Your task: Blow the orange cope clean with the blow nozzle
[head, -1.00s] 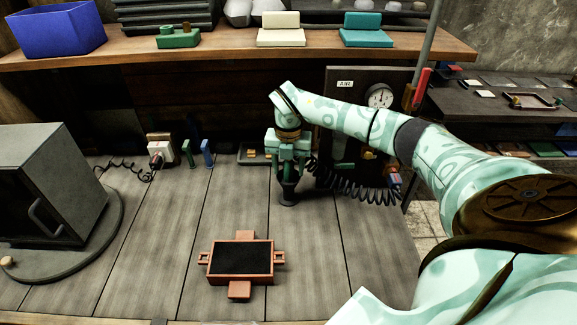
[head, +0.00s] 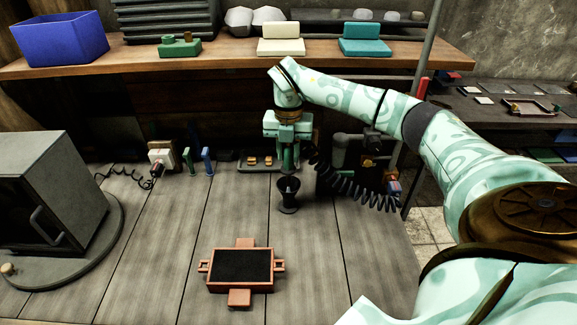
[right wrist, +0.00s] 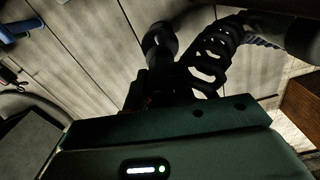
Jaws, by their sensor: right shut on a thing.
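The orange cope (head: 241,287), a shallow frame with side lugs and a dark inside, lies flat on the bench front in the head view. My right gripper (head: 288,165) points down behind it, well away from the cope. It is shut on the blow nozzle, which is mostly hidden by the gripper. The black coiled hose (head: 350,190) runs from the gripper to the right; it also shows in the right wrist view (right wrist: 212,55). A dark, waisted stand (head: 288,197) is on the bench just below the gripper. My left gripper is out of view.
A grey box (head: 45,195) with a handle stands at the left on a round base. A white socket block (head: 161,155), a green piece (head: 188,160) and a blue piece (head: 207,161) stand at the back. The bench around the cope is clear.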

